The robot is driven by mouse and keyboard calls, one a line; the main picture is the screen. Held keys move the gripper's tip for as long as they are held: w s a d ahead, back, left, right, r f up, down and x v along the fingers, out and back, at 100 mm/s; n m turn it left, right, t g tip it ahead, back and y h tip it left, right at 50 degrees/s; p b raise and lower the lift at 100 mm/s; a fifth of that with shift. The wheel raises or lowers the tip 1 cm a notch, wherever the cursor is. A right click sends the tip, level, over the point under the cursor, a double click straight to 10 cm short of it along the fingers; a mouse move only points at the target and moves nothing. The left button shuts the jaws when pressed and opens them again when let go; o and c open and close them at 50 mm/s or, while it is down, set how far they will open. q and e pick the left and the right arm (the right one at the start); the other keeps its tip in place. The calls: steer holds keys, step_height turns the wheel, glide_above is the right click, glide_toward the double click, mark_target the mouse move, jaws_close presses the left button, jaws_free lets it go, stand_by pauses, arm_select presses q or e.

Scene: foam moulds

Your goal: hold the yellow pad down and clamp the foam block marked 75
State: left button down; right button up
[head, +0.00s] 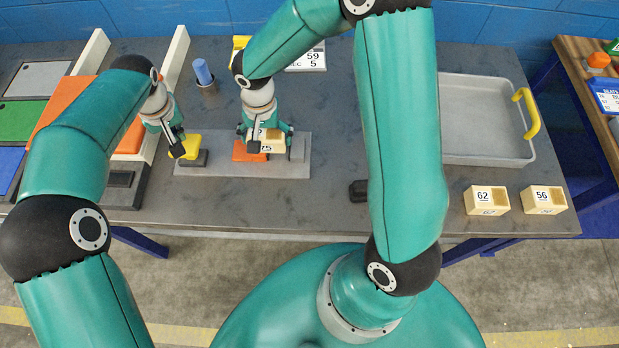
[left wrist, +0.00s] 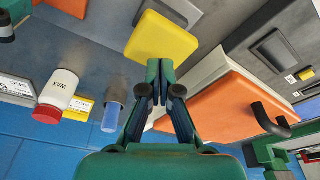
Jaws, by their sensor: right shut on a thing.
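The yellow pad (head: 191,146) sits at the left end of a grey base plate (head: 225,170); it is also in the left wrist view (left wrist: 160,38). My left gripper (head: 177,151) has its fingertips together at the pad's near left edge; in the left wrist view the fingers (left wrist: 158,75) meet right at the pad's edge. I cannot tell how firmly they touch it. The foam block marked 75 (head: 264,148) is over the orange part (head: 246,154) of the plate. My right gripper (head: 266,143) is shut on it, with its fingers partly covering the block.
Blocks marked 62 (head: 487,200) and 56 (head: 543,199) stand at the front right. A grey tray (head: 480,158) with a yellow handle is behind them. A blue cylinder (head: 203,72) stands at the back. A white bottle (left wrist: 60,90) shows in the left wrist view.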

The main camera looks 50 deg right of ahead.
mark_target(184, 145)
arm_select(q)
steer(key=shift+f, duration=1.3)
steer(key=shift+s+a+f, duration=0.1)
steer(key=shift+f, duration=1.15)
arm_select(e)
steer(key=shift+f, duration=0.75)
steer(key=shift+f, duration=0.1)
steer(key=shift+f, duration=0.75)
arm_select(q)
steer(key=shift+f, duration=0.1)
arm_select(e)
steer(key=shift+s+f, duration=0.1)
